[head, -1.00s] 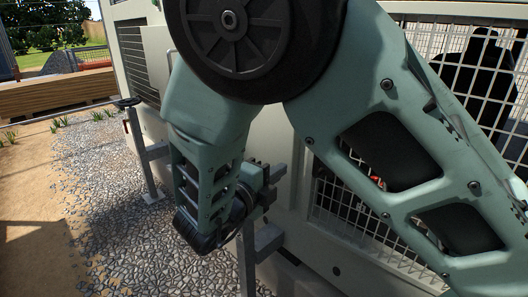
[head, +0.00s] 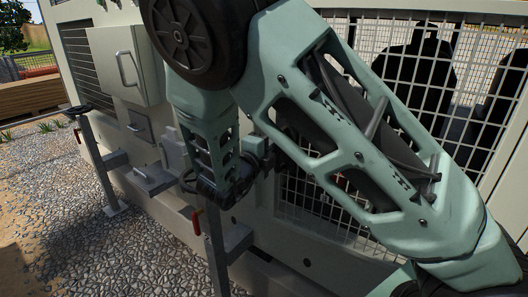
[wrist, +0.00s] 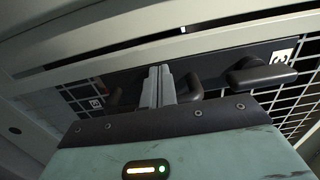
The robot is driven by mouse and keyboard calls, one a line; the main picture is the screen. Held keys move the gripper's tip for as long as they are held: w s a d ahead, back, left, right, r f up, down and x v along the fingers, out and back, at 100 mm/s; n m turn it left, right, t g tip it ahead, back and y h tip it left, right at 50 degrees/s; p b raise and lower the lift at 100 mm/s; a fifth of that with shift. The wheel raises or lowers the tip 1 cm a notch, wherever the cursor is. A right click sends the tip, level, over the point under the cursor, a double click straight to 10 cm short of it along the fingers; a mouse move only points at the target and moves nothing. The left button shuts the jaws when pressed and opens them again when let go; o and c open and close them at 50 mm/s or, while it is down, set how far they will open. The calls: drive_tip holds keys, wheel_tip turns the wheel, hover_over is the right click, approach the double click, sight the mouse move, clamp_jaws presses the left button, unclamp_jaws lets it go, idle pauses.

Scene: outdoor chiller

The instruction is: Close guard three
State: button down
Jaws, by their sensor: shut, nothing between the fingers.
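In the wrist view my gripper (wrist: 158,86) is shut and empty, its fingertips close to a dark flat bar with mesh around it. A dark handle (wrist: 262,74) sticks out from the bar to the right of the fingers. Another dark curved piece (wrist: 190,90) is just right of the fingertips; I cannot tell if they touch. Small white labels sit at the right (wrist: 283,56) and left (wrist: 95,103); I cannot read them surely. In the head view a lower mesh panel (head: 318,205) shows behind my arm. My fingers are hidden there. Which panel is guard three is unclear.
A pale box with a handle (head: 118,62) is on the unit's wall at left. Grey pipe stubs and a red-handled valve (head: 196,222) stand low in front. A larger mesh (head: 470,80) is at upper right. Gravel (head: 60,200) is open at left.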

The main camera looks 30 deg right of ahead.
drive_tip(key=shift+w+d, duration=0.15)
drive_tip(key=shift+d, duration=0.1)
